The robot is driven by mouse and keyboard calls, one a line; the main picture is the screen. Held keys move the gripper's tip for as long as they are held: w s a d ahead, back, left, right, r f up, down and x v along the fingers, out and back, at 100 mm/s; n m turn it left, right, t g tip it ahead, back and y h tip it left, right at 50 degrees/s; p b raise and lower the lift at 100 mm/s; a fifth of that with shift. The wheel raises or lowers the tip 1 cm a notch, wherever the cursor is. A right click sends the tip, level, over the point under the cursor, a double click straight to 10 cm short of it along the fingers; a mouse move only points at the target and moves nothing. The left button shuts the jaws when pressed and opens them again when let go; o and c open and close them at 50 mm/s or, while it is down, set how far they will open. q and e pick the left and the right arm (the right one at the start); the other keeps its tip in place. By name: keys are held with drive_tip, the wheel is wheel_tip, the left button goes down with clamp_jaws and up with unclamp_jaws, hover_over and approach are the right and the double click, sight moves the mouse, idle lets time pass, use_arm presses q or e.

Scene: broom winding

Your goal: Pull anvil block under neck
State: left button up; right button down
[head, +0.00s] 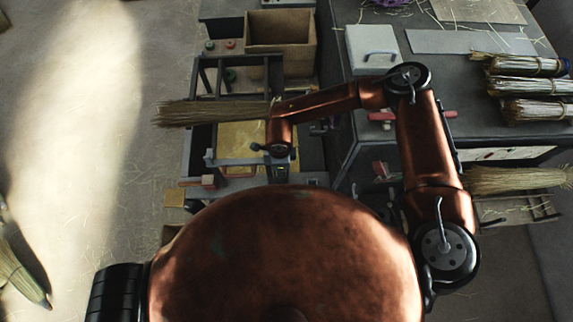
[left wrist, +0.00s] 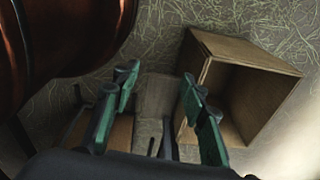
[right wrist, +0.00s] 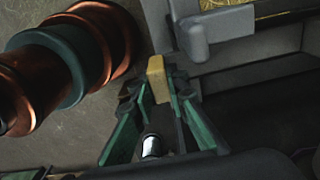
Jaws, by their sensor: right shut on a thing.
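In the head view a straw broom (head: 212,112) lies across the machine frame, bristles to the left. Its neck end is at my right forearm, which partly covers it. My right gripper (right wrist: 158,82) is shut on a small tan block (right wrist: 156,72); I cannot tell whether this is part of the anvil block. A grey block (right wrist: 205,38) sits just beyond the fingertips in the right wrist view. In the head view my arm mostly hides this gripper. My left gripper (left wrist: 160,88) is open and empty, and is out of the head view.
An open wooden box (head: 281,42) stands behind the machine. Straw bundles (head: 528,87) lie on the dark bench (head: 460,85) at right. Another wooden box (left wrist: 236,85) stands on the straw-strewn floor near my left gripper. The floor at left is mostly clear.

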drive_tip(key=c, duration=1.9)
unclamp_jaws()
drive_tip(key=shift+s+a, duration=0.1)
drive_tip(key=shift+s, duration=0.3)
drive_tip(key=shift+w+r, duration=0.2)
wheel_tip(320, 180, up, 12)
drive_tip(key=shift+f, duration=0.25)
